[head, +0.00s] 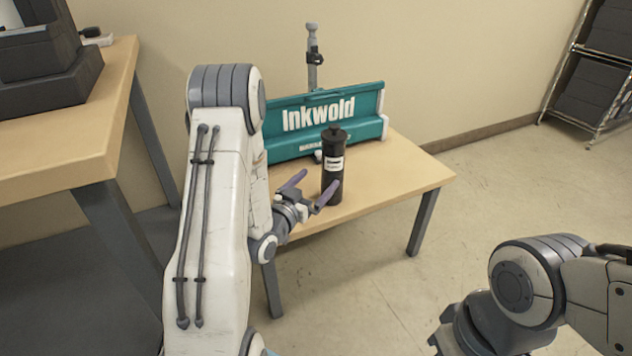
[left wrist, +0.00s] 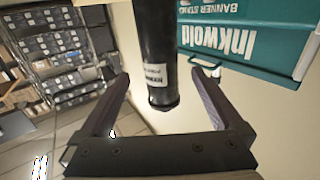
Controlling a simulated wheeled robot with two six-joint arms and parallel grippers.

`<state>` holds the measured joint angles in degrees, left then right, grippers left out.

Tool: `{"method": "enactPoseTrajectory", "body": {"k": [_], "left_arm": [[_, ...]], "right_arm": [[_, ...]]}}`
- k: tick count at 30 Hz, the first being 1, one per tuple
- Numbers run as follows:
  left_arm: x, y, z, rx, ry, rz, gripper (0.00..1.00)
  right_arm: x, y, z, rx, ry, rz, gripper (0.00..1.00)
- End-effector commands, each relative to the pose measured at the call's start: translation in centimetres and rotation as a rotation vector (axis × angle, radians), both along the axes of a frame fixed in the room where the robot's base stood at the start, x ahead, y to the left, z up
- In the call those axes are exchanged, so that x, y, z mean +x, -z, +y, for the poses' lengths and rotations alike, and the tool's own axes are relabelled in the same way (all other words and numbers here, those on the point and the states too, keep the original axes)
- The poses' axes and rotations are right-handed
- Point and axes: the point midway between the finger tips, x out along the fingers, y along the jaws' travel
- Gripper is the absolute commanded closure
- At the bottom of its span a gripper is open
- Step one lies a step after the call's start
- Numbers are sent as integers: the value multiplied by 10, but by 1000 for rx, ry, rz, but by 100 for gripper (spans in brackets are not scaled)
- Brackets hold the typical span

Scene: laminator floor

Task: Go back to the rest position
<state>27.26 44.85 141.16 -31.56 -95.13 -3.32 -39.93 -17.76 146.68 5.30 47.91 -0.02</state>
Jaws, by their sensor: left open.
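My left gripper (head: 315,186) is open and empty, beside a black bottle (head: 332,185) at the front of the small wooden table. The bottle stands upright and has a dark cap and a white label. In the left wrist view the bottle (left wrist: 158,55) shows between the two spread fingers of the left gripper (left wrist: 158,78), with a visible gap on each side.
A teal Inkwold banner stand case (head: 322,122) lies behind the bottle on the small table (head: 410,180). A larger table (head: 60,155) with dark equipment stands at the left. A wire shelf (head: 590,90) with dark bins is at the back right. The floor between is clear.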

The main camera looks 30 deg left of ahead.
Motion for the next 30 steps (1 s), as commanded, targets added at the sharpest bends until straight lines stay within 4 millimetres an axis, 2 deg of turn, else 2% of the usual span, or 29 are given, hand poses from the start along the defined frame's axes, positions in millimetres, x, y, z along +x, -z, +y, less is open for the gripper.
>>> {"method": "enactPoseTrajectory", "body": {"k": [11, 15, 18, 23, 26, 30], "left_arm": [[4, 2, -5, 18, 5, 48, 0], [8, 13, -16, 67, 1, 212, 0], [3, 23, -25, 102, -13, 376, 0], [-23, 35, -39, 125, -46, 640, 0], [-50, 38, -50, 122, -64, 803, 0], [-94, 38, -69, 102, -77, 1012, 0]], "right_arm": [[0, 0, 0, 0, 0, 0, 100], [0, 0, 0, 0, 0, 0, 100], [0, 0, 0, 0, 0, 0, 100], [0, 0, 0, 0, 0, 0, 100], [0, 0, 0, 0, 0, 0, 100], [0, 0, 0, 0, 0, 0, 100]]}}
